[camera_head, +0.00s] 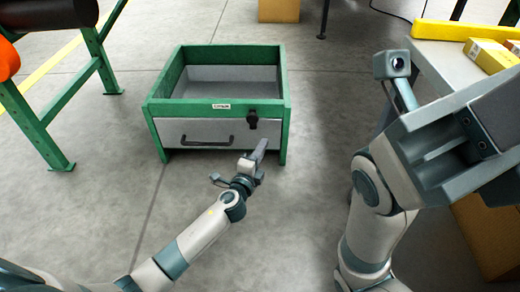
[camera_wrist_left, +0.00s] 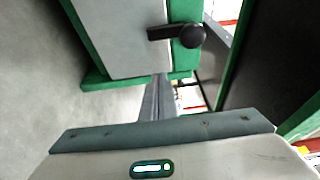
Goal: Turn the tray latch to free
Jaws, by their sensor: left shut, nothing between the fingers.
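The tray (camera_head: 195,132) is a grey drawer front with a black bar handle, set in a green open-topped frame (camera_head: 282,105). The black tray latch (camera_head: 252,119) sits at the front's upper right, its lever pointing down in the head view. In the left wrist view the latch (camera_wrist_left: 193,36) shows a round knob with a short lever to its left. My left gripper (camera_head: 260,146) is shut and empty, just below and in front of the latch. Its fingertips (camera_wrist_left: 158,77) are apart from the lever. My right gripper (camera_head: 480,130) is large at the right; its fingertips are not clear.
A green stand (camera_head: 40,130) with a dark roller is at the left. A table (camera_head: 440,68) with yellow boxes (camera_head: 490,55) is at the right, with cardboard boxes (camera_head: 480,235) below it.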

